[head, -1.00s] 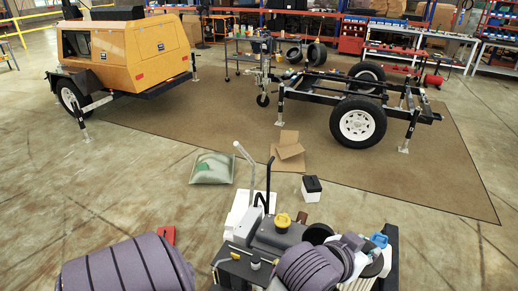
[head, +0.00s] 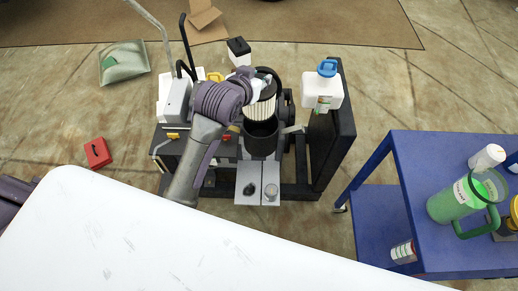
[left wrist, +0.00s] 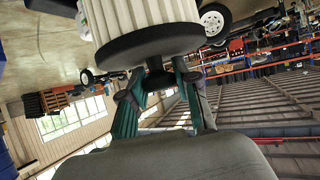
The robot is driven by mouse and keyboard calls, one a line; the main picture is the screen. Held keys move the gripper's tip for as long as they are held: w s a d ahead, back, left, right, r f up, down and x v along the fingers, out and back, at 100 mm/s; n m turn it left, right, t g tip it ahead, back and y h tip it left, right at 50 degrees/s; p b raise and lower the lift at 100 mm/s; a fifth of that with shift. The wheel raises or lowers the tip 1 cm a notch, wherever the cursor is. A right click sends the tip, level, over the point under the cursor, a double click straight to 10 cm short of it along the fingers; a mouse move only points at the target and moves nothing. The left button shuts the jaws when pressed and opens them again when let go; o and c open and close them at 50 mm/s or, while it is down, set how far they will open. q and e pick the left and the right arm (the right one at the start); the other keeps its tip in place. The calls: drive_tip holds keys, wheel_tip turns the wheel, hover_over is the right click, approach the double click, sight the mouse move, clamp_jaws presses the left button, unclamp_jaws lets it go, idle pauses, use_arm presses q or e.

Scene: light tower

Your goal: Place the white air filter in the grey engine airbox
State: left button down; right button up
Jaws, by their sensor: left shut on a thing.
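The white air filter (head: 260,108) is a pleated white cylinder with dark ends, upright in the head view. My left gripper (head: 258,83) is shut on its top end and holds it from above. The grey engine airbox (head: 261,139) is a dark open cylinder directly below the filter in the picture. The filter's lower end overlaps its rim in the picture; I cannot tell whether it is inside or just above. In the left wrist view the filter (left wrist: 140,17) and its black end cap show, with the gripper's fingers (left wrist: 158,80) closed at the cap's centre. My right gripper is out of view.
The engine has a white bottle with a blue cap (head: 323,88) at its right and a dark upright panel (head: 330,140). A white surface (head: 150,240) fills the foreground. A blue cart (head: 385,215) with a green mug (head: 450,203) stands at the right. A red object (head: 97,152) lies on the floor.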

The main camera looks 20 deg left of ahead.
use_arm(q)
drive_tip(key=w+f, duration=0.1)
drive_tip(key=f, duration=0.1)
drive_tip(key=w+f+b, duration=0.1)
drive_tip(key=f, duration=0.1)
drive_tip(key=shift+w+a, duration=0.2)
drive_tip(key=shift+w, duration=0.15)
wheel_tip(320, 180, down, 18)
drive_tip(key=b, duration=0.1)
drive_tip(key=shift+r+b, duration=0.25)
drive_tip(key=shift+b, duration=0.15)
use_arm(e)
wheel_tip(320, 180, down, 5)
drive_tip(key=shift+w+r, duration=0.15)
use_arm(q)
drive_tip(key=shift+d, duration=0.1)
drive_tip(key=shift+f, duration=0.15)
drive_tip(key=c, duration=0.8)
unclamp_jaws()
drive_tip(key=shift+c, duration=0.2)
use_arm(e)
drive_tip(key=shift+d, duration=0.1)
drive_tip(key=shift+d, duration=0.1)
